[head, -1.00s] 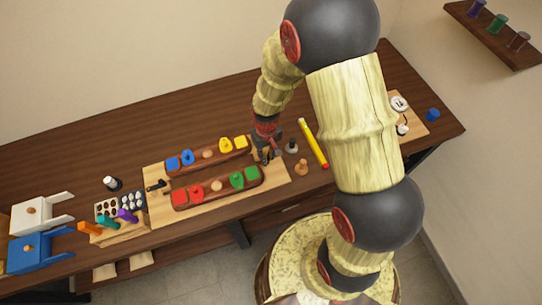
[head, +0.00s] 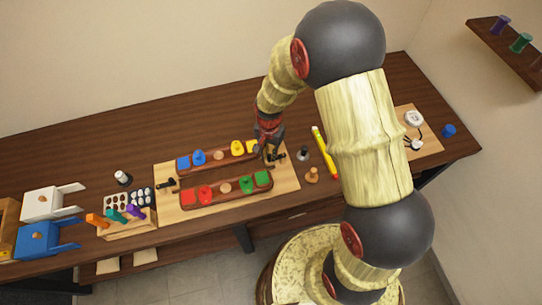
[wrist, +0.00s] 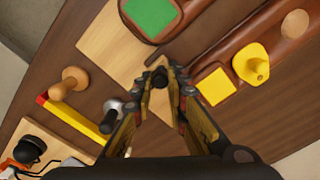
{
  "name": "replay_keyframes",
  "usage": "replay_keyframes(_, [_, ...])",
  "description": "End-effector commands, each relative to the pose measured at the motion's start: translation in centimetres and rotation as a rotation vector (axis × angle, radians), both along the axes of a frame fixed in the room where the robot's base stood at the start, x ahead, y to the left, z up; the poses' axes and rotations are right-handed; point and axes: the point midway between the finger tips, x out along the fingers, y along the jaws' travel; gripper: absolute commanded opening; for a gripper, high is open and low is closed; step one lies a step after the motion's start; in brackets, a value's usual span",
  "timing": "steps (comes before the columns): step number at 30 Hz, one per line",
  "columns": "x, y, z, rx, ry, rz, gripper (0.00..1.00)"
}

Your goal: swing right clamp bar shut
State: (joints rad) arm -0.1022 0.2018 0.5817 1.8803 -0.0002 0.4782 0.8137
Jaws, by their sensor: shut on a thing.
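The fitting board (head: 290,181) lies on the table with two dark wooden rails. The back rail (head: 211,166) carries blue and yellow pieces. The front rail (head: 213,195) carries red and green pieces. My gripper (head: 268,151) is low over the board's right end, near the back rail's right end. In the wrist view my gripper (wrist: 158,88) is shut on the dark, round-ended handle of the right clamp bar (wrist: 158,76). In the head view the dark right clamp (head: 278,156) shows beside the fingers. The fingers and arm hide most of the bar, so its angle cannot be told.
A dark left clamp (head: 166,184) sits at the board's other end. A grey-topped knob (head: 303,154), a wooden peg (head: 312,175) and a yellow bar (head: 324,152) stand or lie right of the board. A rack of coloured handles (head: 125,221) is at left.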

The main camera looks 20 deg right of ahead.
Motion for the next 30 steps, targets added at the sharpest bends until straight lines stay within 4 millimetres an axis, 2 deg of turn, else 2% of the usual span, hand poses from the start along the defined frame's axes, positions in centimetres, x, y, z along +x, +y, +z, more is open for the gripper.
replay_keyframes(8, [0.50,0.03,0.04,0.000,-0.001,-0.078,0.00])
replay_keyframes(22, [0.67,0.04,0.08,0.001,-0.003,-0.090,0.00])
replay_keyframes(23, [0.67,0.04,0.08,0.000,-0.004,-0.090,0.16])
replay_keyframes(30, [0.60,0.02,0.05,0.000,-0.003,-0.089,0.30])
